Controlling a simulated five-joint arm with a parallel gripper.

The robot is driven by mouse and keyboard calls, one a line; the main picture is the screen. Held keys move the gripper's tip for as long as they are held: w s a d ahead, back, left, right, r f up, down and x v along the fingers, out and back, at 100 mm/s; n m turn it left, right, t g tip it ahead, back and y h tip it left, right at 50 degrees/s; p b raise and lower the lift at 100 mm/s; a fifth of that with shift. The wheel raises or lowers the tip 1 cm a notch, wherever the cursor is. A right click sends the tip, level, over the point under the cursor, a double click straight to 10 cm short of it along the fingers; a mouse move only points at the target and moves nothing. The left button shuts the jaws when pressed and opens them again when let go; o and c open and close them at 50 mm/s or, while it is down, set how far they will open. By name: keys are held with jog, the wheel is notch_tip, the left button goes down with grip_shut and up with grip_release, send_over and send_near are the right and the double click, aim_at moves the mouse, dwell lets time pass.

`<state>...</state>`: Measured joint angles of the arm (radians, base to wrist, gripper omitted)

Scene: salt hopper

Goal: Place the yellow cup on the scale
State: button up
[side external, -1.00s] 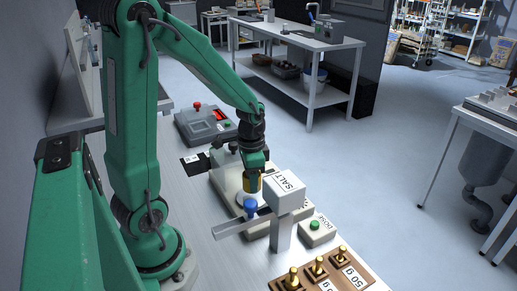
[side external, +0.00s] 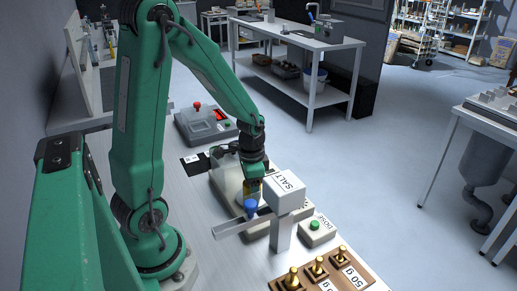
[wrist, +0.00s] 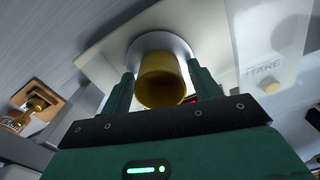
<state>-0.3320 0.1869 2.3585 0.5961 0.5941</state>
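The yellow cup (wrist: 160,72) stands over the pale round pan (wrist: 178,42) of the scale in the wrist view and appears to rest on it. In the side view only a sliver of the cup (side external: 256,189) shows, behind the blue knob and below my gripper. The scale (side external: 222,184) is a pale, low body beneath my arm. My gripper (wrist: 162,90) is open, with one finger on each side of the cup and gaps showing between them. The fingertips are mostly hidden in the side view.
The salt hopper (side external: 285,192), with a blue knob (side external: 250,207), stands close in front of the cup. The green DOSE button (side external: 315,226) and brass weights (side external: 318,267) are nearer. A grey box with a red button (side external: 198,106) sits behind.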

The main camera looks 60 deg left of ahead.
jog(key=shift+r, duration=0.15)
notch_tip(320, 180, up, 12)
dwell(0.9)
dwell(0.5)
jog(key=s+d+r+n+t, duration=0.3)
jog(key=s+d+r+t, duration=0.2)
jog(key=d, duration=0.5)
notch_tip(320, 180, up, 2)
jog(key=shift+s+r+t, duration=0.15)
jog(key=shift+s+t, duration=0.15)
jog(key=shift+s, duration=0.5)
